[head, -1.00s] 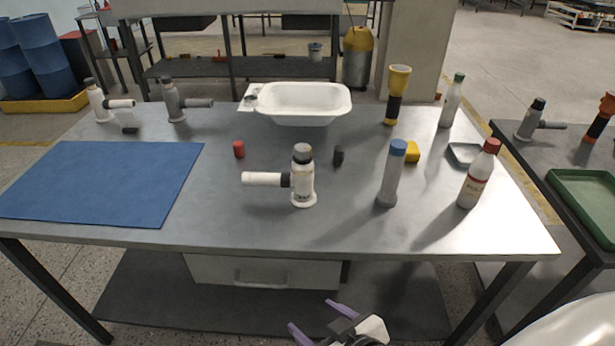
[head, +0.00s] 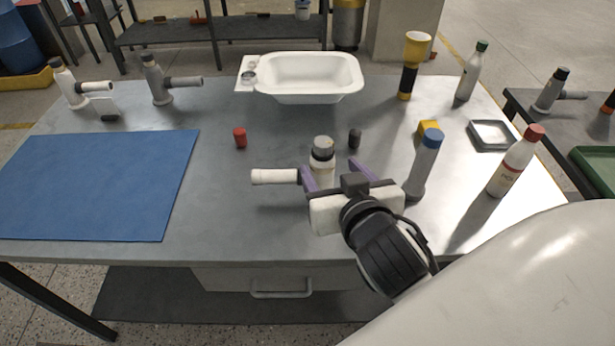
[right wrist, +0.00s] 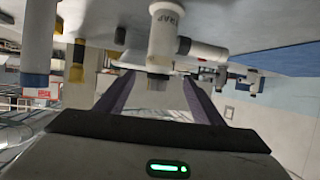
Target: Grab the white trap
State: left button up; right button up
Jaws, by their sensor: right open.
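The white trap (head: 322,168) stands upright near the middle of the table, with a grey cap and a white side pipe (head: 275,176) pointing left. My right gripper (head: 334,172) is open, its purple fingers on either side of the trap in the head view. In the right wrist view, the trap (right wrist: 166,38) appears upside down, its cap between the open fingertips (right wrist: 157,84). I cannot tell how deep it sits between them. The gripper hides the trap's lower part in the head view. My left gripper is not in view.
A blue-capped bottle (head: 425,163) stands close right of my gripper. A red cylinder (head: 240,138) and a black one (head: 354,138) stand behind. A white basin (head: 308,95) sits at the back. Another white trap (head: 70,86) and a grey trap (head: 157,82) stand back left, beyond a blue mat (head: 95,185).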

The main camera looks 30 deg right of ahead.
aim_at(322, 159)
jog(key=b+x, duration=0.1)
jog(key=x, duration=0.1)
jog(key=shift+w+d+f, duration=0.15)
jog(key=shift+w+f, duration=0.15)
jog(key=shift+f, duration=0.05)
jog(key=shift+w+d+f, duration=0.15)
jog(key=shift+w+d, duration=0.05)
jog(key=shift+w, duration=0.2)
jog(key=x, duration=0.3)
jog(key=shift+w+d+f, duration=0.1)
jog(key=shift+w+f, duration=0.05)
jog(key=shift+f, duration=0.2)
jog(key=shift+w+d+f, duration=0.15)
jog(key=shift+w+f, duration=0.05)
jog(key=shift+w, duration=0.2)
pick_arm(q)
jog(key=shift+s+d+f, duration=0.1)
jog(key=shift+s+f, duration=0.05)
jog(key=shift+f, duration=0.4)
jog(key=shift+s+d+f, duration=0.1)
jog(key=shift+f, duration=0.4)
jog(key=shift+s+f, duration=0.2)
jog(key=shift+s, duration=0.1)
pick_arm(e)
grip_shut()
